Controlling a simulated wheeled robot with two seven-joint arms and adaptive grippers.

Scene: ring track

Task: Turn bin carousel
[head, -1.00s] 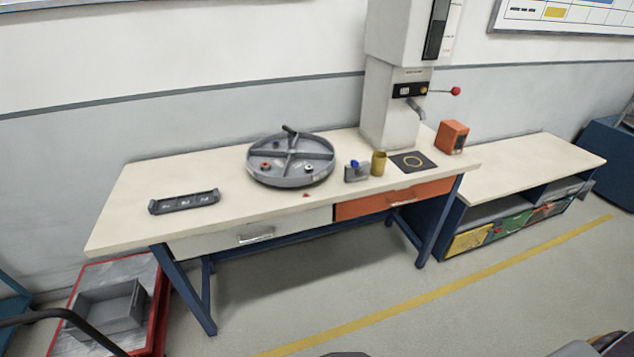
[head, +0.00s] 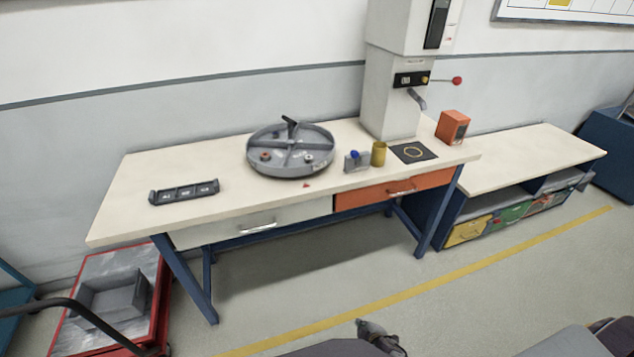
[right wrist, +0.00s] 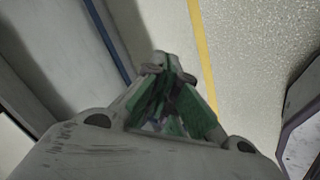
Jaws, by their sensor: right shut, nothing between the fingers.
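The grey bin carousel (head: 250,168), a round tray divided by spokes, sits on the cream workbench. A dark handle (head: 289,123) sticks up at its far rim. Small parts lie in its compartments, among them a brownish ring (head: 265,156) and a pale one (head: 308,158). My right gripper (head: 380,335) is at the bottom edge of the head view, low in front of the bench and well away from the carousel. In the right wrist view its fingers (right wrist: 168,62) meet at the tips, shut and empty, over the floor. My left gripper is not in view.
On the workbench (head: 130,205) stand a black three-slot tray (head: 184,192), a grey holder (head: 357,163), a yellow cup (head: 379,154), a dark mat (head: 413,152), an orange box (head: 453,127) and a tall machine (head: 388,95). A red cart (head: 150,300) stands at left. Floor before the bench is clear.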

